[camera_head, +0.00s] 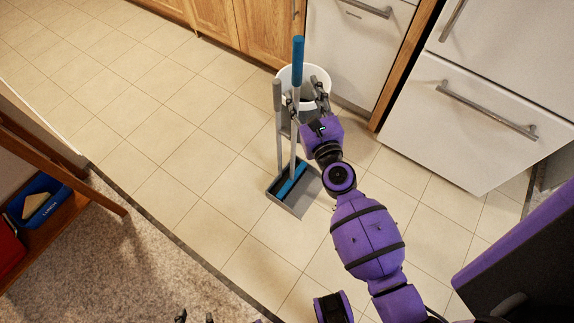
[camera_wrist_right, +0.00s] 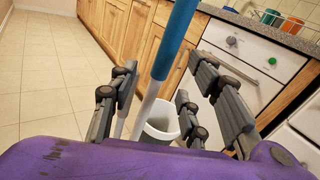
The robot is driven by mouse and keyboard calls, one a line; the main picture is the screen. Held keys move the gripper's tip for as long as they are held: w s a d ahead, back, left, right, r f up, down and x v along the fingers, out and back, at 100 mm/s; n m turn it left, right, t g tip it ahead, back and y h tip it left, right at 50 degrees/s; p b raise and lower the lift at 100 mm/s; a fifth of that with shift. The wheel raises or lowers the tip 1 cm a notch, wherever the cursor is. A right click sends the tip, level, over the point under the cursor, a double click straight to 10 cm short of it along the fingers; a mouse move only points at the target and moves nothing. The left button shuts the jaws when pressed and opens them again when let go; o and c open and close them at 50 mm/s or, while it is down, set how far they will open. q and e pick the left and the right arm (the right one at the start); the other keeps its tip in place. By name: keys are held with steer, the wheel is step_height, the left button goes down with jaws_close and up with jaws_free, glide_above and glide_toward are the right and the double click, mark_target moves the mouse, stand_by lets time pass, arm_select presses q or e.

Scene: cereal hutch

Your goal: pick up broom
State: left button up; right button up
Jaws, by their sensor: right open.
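The broom (camera_head: 298,62) stands upright, with a blue grip on top, a pale shaft and a blue head (camera_head: 291,184) in the grey dustpan (camera_head: 300,200). The dustpan's grey handle (camera_head: 278,110) rises just left of the broom. My right gripper (camera_head: 305,93) is open beside the broom's upper shaft. In the right wrist view, the broom's blue grip (camera_wrist_right: 175,40) and pale shaft show between the spread fingers (camera_wrist_right: 160,82); contact is not clear. Tips of my left gripper (camera_head: 195,317) just show at the bottom edge of the head view.
A white bin (camera_head: 291,75) stands right behind the broom, against wooden cabinets (camera_head: 268,28) and white appliances (camera_head: 490,105). A wooden shelf unit (camera_head: 75,187) with a blue box (camera_head: 45,200) is at the left, on carpet. The tile floor left of the broom is clear.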

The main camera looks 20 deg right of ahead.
mark_target(299, 78)
steer(key=shift+m, duration=0.8)
steer(key=w, duration=0.5)
steer(key=w+p, duration=0.1)
steer(key=w, duration=0.1)
steer(key=shift+w+d+r, duration=0.3)
steer(key=shift+d, duration=0.1)
jaws_close()
